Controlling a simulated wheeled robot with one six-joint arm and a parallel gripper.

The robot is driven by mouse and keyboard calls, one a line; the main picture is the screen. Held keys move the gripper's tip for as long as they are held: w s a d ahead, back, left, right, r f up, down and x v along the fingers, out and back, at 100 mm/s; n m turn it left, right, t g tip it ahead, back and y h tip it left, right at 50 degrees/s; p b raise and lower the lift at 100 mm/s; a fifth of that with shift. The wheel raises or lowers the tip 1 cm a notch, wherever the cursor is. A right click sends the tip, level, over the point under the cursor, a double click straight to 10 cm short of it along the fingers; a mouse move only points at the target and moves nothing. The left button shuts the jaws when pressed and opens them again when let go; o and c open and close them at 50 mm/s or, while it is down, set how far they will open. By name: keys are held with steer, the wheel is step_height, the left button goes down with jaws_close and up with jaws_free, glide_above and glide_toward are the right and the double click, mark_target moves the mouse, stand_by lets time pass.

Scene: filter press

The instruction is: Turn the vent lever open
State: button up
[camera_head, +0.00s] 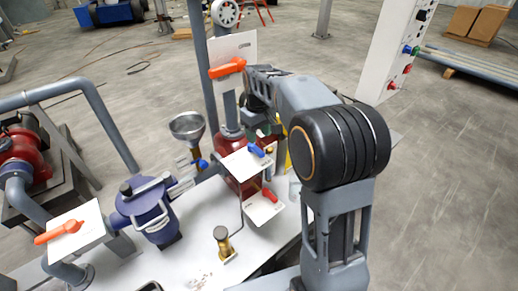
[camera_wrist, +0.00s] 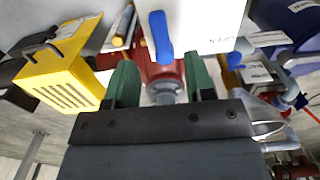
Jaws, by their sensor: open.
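A blue lever (camera_head: 257,151) sits on a white plate (camera_head: 234,164) beside a red vessel (camera_head: 229,147). In the wrist view the blue lever (camera_wrist: 160,36) hangs down along the white plate's edge, in line with the gap between my fingers. The plate's lettering is upside down and cut off, so I cannot tell whether this is the vent lever. My gripper (camera_wrist: 160,66) has two green fingers spread apart with nothing held between them. The fingertips appear short of the lever. In the head view my gripper is mostly hidden behind my arm.
A red lever (camera_head: 270,195) is on a lower white plate (camera_head: 262,210). Orange levers are at the upper plate (camera_head: 228,68) and lower left (camera_head: 58,231). A yellow slotted box (camera_wrist: 68,75) is left of my fingers. A funnel (camera_head: 187,127) and blue pot (camera_head: 150,212) stand nearby.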

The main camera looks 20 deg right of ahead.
mark_target(258, 150)
step_height(258, 150, down, 7)
steer(key=shift+r, duration=0.1)
stand_by(0.3)
steer(key=shift+c, duration=0.3)
jaws_close()
